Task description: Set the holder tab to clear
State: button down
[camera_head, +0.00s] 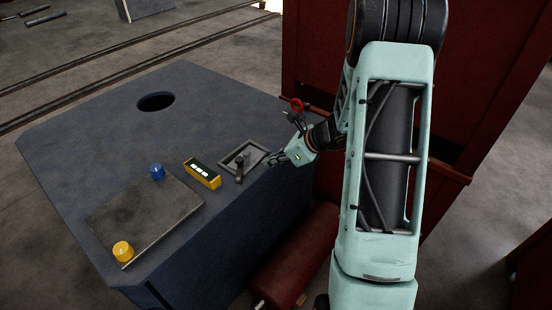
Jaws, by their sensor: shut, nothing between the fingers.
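A small dark tab or lever (239,166) stands up at a light grey rectangular frame (225,158) on the blue-grey machine top. It looks like the holder tab, but any marking of its positions is too small to read. My gripper (271,159) is shut and empty. Its fingertips are just right of the dark lever, over the right part of the frame. I cannot tell whether they touch the frame or the lever.
A round hole (155,102) lies farther back. A red ring-shaped part (297,105) shows beside my arm.

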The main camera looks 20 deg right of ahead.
aim_at(241, 165)
jog(key=w+a+f, duration=0.1)
jog(key=w+a, duration=0.1)
jog(key=w+a+f, duration=0.1)
jog(key=f, duration=0.1)
jog(key=shift+w+a, duration=1)
